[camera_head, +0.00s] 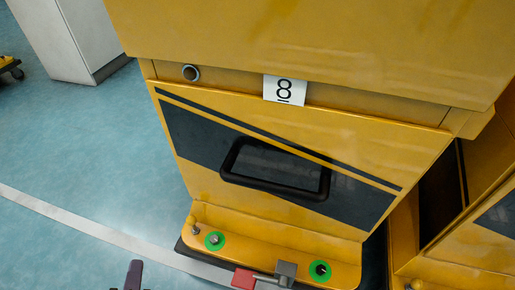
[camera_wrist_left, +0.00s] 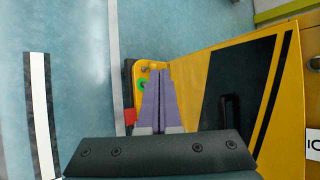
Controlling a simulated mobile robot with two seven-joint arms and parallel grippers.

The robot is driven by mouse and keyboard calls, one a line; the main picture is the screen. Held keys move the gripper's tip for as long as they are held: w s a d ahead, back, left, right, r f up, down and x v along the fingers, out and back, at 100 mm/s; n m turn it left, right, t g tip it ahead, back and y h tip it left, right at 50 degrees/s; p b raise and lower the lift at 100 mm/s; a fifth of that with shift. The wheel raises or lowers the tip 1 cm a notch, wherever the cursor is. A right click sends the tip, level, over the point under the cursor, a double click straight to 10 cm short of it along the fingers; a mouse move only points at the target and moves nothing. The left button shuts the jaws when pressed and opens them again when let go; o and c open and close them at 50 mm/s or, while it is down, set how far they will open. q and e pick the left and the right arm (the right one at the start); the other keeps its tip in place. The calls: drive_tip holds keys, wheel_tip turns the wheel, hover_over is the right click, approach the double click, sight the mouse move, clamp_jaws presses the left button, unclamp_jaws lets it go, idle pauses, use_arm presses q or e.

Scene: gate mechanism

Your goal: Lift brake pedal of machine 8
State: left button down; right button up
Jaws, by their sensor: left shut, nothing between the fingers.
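Machine 8 is a yellow cabinet (camera_head: 210,120) with a dark stripe and a white "8" label (camera_head: 284,90). At its foot is a yellow ledge (camera_head: 270,241). A red pedal (camera_head: 243,278) and a grey block (camera_head: 286,270) on a metal rod show at the ledge's front, partly cut off by the bottom edge. Which is the brake pedal is not marked. The red pedal also shows in the left wrist view (camera_wrist_left: 130,116). My left gripper (camera_head: 135,264) is left of the ledge, its purple fingers shut and empty. In the left wrist view the fingers (camera_wrist_left: 161,72) overlap the ledge. My right gripper is not seen.
Green rings surround a small knob (camera_head: 214,240) and a dark hole (camera_head: 320,270) on the ledge. A black handle (camera_head: 275,190) stands out from the machine's front. Another yellow machine (camera_head: 480,250) is close on the right. Blue floor (camera_head: 100,150) on the left is clear.

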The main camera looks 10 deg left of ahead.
use_arm(q)
drive_tip(key=d+f+m+t+h+b, duration=0.4)
drive_tip(key=f+m+b, duration=0.6)
drive_tip(key=f+b, duration=0.55)
drive_tip(key=d+f+m+t+h+b, duration=0.2)
drive_tip(key=d+f+m+h+b, duration=0.3)
drive_tip(key=f+m+b, duration=1)
drive_tip(key=w+d+f+n+b, duration=0.1)
drive_tip(key=w+d+f+n, duration=0.1)
drive_tip(key=w+f+n, duration=0.5)
drive_tip(key=shift+m+y, duration=0.4)
drive_tip(key=shift+m, duration=0.1)
drive_tip(key=r, duration=0.1)
drive_tip(key=w+r, duration=0.1)
drive_tip(key=r, duration=0.2)
drive_tip(key=shift+w+a+r, duration=0.15)
drive_tip(key=shift+w+a, duration=0.05)
drive_tip(key=shift+w, duration=0.15)
